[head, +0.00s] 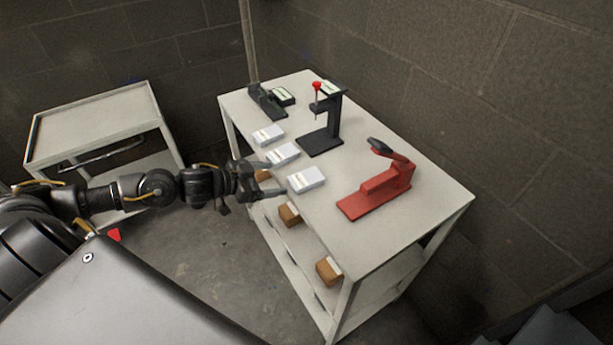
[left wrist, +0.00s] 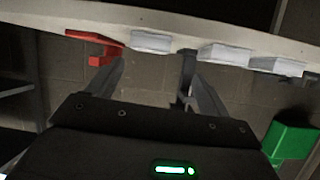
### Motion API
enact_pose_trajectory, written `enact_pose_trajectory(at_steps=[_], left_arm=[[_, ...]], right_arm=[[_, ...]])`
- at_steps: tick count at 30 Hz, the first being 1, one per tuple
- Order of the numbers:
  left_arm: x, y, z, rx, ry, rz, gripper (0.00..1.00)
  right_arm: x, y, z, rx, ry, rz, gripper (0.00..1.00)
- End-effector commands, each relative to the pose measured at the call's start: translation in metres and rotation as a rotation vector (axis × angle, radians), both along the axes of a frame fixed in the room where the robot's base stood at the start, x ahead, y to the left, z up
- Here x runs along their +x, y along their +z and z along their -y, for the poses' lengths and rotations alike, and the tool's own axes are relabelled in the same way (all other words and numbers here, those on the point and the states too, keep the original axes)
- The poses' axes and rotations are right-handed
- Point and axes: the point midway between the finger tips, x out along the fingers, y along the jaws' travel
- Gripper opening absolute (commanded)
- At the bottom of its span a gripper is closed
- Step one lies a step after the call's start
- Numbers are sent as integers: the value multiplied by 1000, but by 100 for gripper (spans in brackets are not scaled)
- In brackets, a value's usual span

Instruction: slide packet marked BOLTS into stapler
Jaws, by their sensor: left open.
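A red stapler-like tool (head: 375,190) with a dark-tipped raised arm stands at the right of the table top; part of it shows in the left wrist view (left wrist: 97,45). Three white packets lie in a row along the table's near-left edge: a near one (head: 306,179), a middle one (head: 283,153) and a far one (head: 268,135). Their print is too small to read, so I cannot tell which says BOLTS. My left gripper (head: 277,179) is open and empty, just off the table edge by the near packet. In the upside-down left wrist view, that packet (left wrist: 150,43) appears between the fingertips, apart from them. My right gripper is out of view.
A black upright tool with a red knob (head: 322,135) and a low black tool (head: 266,101) stand farther back on the table (head: 400,245). Brown boxes (head: 289,215) sit on the shelf below. A grey cart (head: 90,125) stands at left. Brick walls close the back and right.

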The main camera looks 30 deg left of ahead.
Motion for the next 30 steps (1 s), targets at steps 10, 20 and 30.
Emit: enact_pose_trajectory(at_steps=[10, 20, 30], left_arm=[[3, 7, 19, -65, -6, -25, 80], [35, -11, 41, -61, -7, -26, 80], [51, -18, 54, -63, -6, -27, 80]], right_arm=[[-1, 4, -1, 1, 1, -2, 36], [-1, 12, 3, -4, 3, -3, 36], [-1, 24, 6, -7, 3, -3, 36]])
